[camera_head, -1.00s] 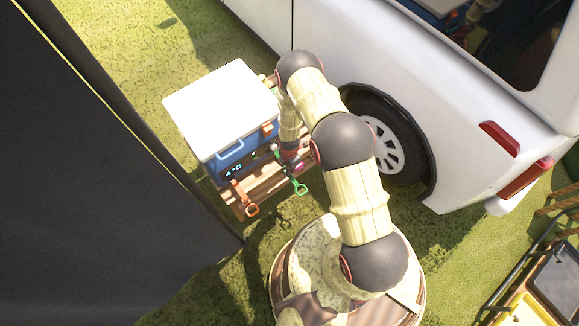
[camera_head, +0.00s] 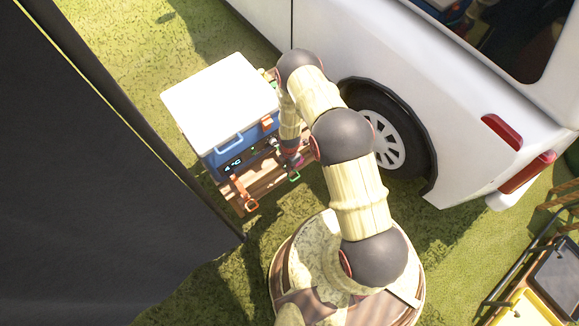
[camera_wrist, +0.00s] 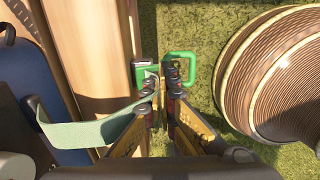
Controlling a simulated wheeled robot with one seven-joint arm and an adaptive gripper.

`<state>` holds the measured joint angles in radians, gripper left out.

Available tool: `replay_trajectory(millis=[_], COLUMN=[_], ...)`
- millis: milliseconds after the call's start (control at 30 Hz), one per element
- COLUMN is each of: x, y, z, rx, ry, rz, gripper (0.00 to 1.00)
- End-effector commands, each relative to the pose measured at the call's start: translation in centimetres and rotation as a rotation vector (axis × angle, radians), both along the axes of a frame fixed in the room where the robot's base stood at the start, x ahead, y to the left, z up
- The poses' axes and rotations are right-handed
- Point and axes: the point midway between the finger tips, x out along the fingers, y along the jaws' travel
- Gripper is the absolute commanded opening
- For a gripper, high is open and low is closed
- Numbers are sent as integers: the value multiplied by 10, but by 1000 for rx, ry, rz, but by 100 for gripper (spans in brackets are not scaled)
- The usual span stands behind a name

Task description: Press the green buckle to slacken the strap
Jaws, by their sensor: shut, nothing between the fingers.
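The green buckle (camera_wrist: 147,72) sits at the edge of a wooden plank in the wrist view. A pale green strap (camera_wrist: 90,130) curls beside it, and a green loop (camera_wrist: 182,58) sticks out past the edge. My gripper (camera_wrist: 167,80) is shut with its fingertips right at the buckle, between its green body and the loop. They cover part of it; I cannot tell whether they touch it. In the head view the green loop (camera_head: 294,176) shows just below my gripper (camera_head: 292,160), beside the blue cooler (camera_head: 228,150).
The cooler has a white lid (camera_head: 220,100) and stands on a wooden pallet (camera_head: 262,180). An orange strap (camera_head: 240,190) with a ring hangs at its front left. A white van (camera_head: 460,90) with a wheel stands close on the right. A dark panel (camera_head: 80,190) fills the left.

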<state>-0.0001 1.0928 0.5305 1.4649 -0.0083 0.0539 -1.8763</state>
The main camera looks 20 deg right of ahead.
Motion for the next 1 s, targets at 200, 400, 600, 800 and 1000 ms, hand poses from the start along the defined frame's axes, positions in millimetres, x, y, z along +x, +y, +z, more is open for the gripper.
replay_trajectory(millis=[200,400,600,800,1000], x=[0,0,0,0,6], y=[0,0,0,1,13], z=[7,15,16,18,43], rx=[0,0,0,0,-1], ry=[0,0,0,0,-1], rz=[0,0,0,0,0], gripper=[0,0,0,0,0])
